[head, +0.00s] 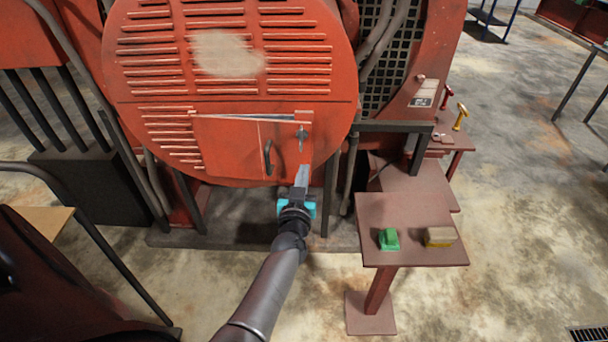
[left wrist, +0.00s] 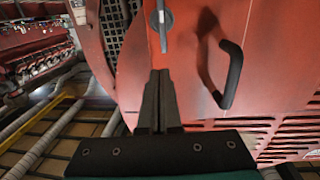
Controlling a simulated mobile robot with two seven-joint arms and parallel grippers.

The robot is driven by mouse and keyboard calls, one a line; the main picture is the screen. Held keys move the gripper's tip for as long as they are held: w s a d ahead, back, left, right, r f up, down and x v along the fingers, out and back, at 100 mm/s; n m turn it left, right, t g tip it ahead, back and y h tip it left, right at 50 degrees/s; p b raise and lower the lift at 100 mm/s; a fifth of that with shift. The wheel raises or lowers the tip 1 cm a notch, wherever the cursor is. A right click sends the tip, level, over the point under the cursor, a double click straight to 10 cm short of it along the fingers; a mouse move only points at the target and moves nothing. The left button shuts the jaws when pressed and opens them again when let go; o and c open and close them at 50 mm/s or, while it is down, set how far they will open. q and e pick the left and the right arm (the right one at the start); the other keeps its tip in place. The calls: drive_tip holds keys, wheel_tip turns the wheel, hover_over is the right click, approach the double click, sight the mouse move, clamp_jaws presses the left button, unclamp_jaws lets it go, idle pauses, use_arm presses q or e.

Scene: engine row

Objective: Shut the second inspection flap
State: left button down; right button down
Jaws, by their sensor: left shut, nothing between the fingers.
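The inspection flap (head: 228,146) is a red panel low on the round louvred red housing. It carries a black bar handle (head: 267,158) and a small grey turn latch (head: 301,133) near its right edge. A thin gap shows along its top edge, so it looks slightly ajar. In the left wrist view the handle (left wrist: 232,76) and latch (left wrist: 161,20) are close ahead. My left gripper (head: 302,170) is shut and empty at the flap's lower right, below the latch; its fingertips (left wrist: 159,76) point at the red panel. I cannot tell whether they touch it. My right gripper is out of view.
A brown stand (head: 400,205) at the right holds a green block (head: 388,239) and a yellow-brown block (head: 440,237). Behind it, a ledge has a yellow-handled part (head: 460,117). Pipes and a dark frame flank the housing. Concrete floor (head: 520,220) is clear at right.

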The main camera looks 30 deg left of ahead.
sight(307, 159)
use_arm(q)
drive_tip(key=shift+x, duration=0.9)
drive_tip(key=shift+w+a+n+g+y+b, duration=0.3)
drive_tip(key=shift+w+y, duration=0.15)
drive_tip(key=shift+w, duration=0.3)
drive_tip(key=shift+w+a+n+g+y+b, duration=0.25)
drive_tip(key=shift+w+y, duration=0.2)
drive_tip(key=shift+w, duration=0.3)
drive_tip(key=shift+w+r, duration=0.1)
drive_tip(key=shift+r, duration=0.1)
drive_tip(key=shift+r, duration=0.15)
